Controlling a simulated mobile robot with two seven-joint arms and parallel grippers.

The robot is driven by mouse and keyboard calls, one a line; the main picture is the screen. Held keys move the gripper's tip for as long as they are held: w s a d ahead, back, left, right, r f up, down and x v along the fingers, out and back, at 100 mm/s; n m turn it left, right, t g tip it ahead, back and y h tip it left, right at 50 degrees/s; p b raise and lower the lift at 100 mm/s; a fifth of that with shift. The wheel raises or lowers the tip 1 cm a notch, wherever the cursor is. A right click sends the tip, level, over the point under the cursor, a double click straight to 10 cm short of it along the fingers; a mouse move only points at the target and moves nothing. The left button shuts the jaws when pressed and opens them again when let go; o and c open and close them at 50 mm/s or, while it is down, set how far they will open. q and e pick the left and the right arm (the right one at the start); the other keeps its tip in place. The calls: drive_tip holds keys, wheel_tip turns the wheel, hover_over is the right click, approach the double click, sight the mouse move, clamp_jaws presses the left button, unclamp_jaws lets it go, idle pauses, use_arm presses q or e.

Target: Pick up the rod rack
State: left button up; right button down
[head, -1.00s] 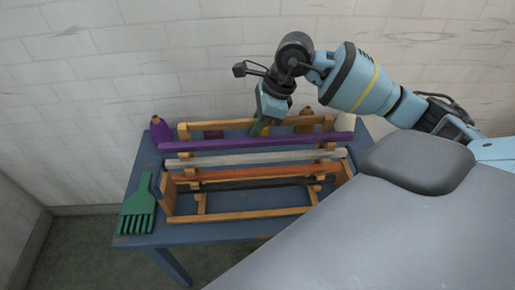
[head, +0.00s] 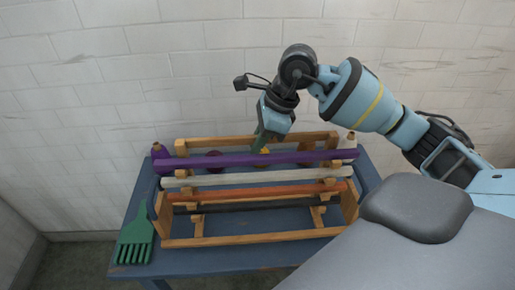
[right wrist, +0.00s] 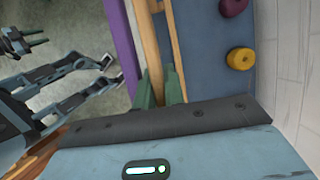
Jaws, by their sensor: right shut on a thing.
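The wooden rod rack (head: 255,237) carries a purple rod (head: 230,160), a pale rod (head: 250,178), an orange rod (head: 260,194) and a dark rod. My right gripper (head: 262,140) is shut on the rack's back top rail, near its middle. In the right wrist view its green fingers (right wrist: 157,88) lie on both sides of the wooden rail (right wrist: 148,40). The rack looks level and slightly above the blue table. My left gripper (right wrist: 38,39) shows small at the left of the right wrist view, its green fingers apart and empty.
The blue table (head: 190,262) stands by a white brick wall. A green comb-like tool (head: 136,240) lies at its left edge. A yellow cone (right wrist: 240,58) and a maroon one lie nearby.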

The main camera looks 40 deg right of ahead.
drive_tip(key=s+a, duration=0.4)
drive_tip(key=s, duration=0.2)
drive_tip(key=s+a+r+b, duration=0.1)
drive_tip(key=s+a, duration=0.3)
drive_tip(key=s, duration=0.3)
drive_tip(key=shift+s+a+r, duration=0.2)
drive_tip(key=shift+s+r, duration=0.05)
